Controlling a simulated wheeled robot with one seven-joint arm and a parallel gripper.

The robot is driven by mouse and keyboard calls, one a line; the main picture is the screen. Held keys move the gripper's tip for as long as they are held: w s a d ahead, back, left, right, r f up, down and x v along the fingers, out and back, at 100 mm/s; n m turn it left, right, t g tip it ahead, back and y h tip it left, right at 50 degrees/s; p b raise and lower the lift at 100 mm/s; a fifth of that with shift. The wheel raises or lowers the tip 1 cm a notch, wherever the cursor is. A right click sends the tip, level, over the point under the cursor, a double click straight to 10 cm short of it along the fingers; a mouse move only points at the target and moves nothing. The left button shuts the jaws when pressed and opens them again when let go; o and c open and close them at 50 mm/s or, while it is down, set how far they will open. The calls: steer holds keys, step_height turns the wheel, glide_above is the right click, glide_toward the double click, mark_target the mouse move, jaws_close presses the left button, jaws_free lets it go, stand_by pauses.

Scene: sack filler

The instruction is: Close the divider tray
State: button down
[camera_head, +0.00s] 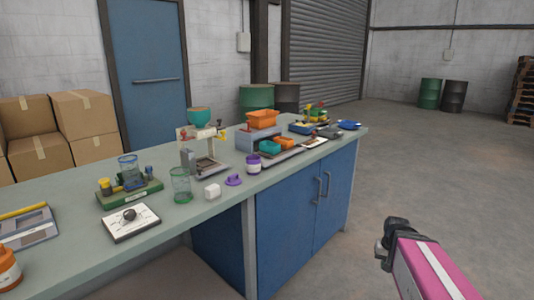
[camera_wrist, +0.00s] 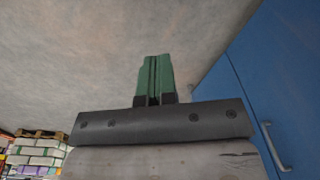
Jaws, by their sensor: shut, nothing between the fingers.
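My gripper (camera_head: 388,248) is at the lower right in the head view, out over the floor in front of the bench and apart from everything on it. In the wrist view its two green fingers (camera_wrist: 154,78) are together and hold nothing. I cannot tell for certain which thing is the divider tray. A blue tray (camera_head: 298,130) with small coloured things stands near the bench's far end. A flat grey tray (camera_head: 30,236) with a yellow bar across it lies at the left edge, partly cut off. Whether either is open is not clear.
The bench (camera_head: 78,252) carries a scale-like stand (camera_head: 209,166), an orange bin (camera_head: 262,119), a green cup (camera_head: 181,186) and a purple-lidded jar (camera_head: 253,164). Blue cabinet doors (camera_head: 300,215) with handles are below. The floor to the right is clear; stacked sacks (camera_wrist: 35,155) show in the wrist view.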

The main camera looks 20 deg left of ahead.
steer(key=w+a+r+t+y, duration=0.1)
steer(key=w+a+r, duration=0.4)
steer(key=a, duration=0.2)
steer(key=w+a+r+t, duration=0.1)
steer(key=w+a+r, duration=0.3)
steer(key=a+r, duration=0.15)
steer(key=n+t+y, duration=0.1)
steer(key=n+y, duration=0.1)
steer(key=y, duration=0.3)
glide_toward(271, 162)
steer(key=w+a+f, duration=0.2)
steer(key=a, duration=0.1)
steer(key=w+a+f, duration=0.1)
steer(key=a, duration=0.1)
steer(key=shift+w+f, duration=0.1)
steer(key=shift+f, duration=0.3)
steer(key=a, duration=0.2)
steer(key=shift+a+f, duration=0.1)
steer(key=shift+a, duration=0.15)
steer(key=shift+a+t, duration=0.3)
steer(key=shift+a, duration=0.55)
steer(key=w+a, duration=0.1)
steer(key=a, duration=0.2)
steer(key=w+a, duration=0.2)
steer(key=a, duration=0.2)
steer(key=w+a, duration=0.1)
steer(key=a, duration=0.3)
steer(key=shift+w, duration=0.2)
